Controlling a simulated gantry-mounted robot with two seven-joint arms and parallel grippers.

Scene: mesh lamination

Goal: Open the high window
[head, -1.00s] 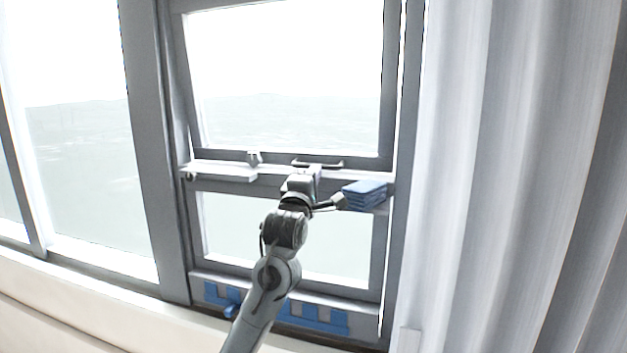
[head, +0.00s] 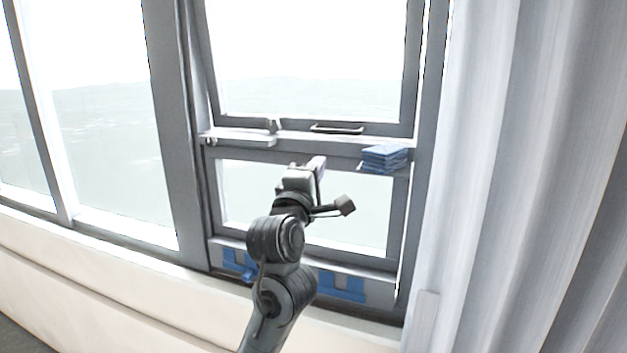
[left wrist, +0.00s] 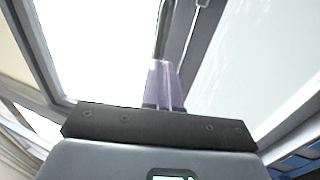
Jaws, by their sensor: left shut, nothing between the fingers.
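The high window (head: 408,60) is the upper sash of a grey frame, with a dark bar handle (head: 337,129) along its bottom rail. A narrow wedge shows between its left edge and the outer frame; I cannot tell how far it stands open. My left gripper (head: 318,165) is below the handle, in front of the lower pane, apart from the handle and holding nothing. In the left wrist view its pale, translucent-looking fingers (left wrist: 164,85) are together, with bright panes and grey frame bars beyond. My right gripper is not in view.
A stack of blue items (head: 384,158) sits on a small ledge to the right of the gripper. A white shelf (head: 243,139) is at the left of the middle rail. Blue pieces (head: 342,286) are on the lower rail. A pale curtain (head: 520,180) hangs at the right.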

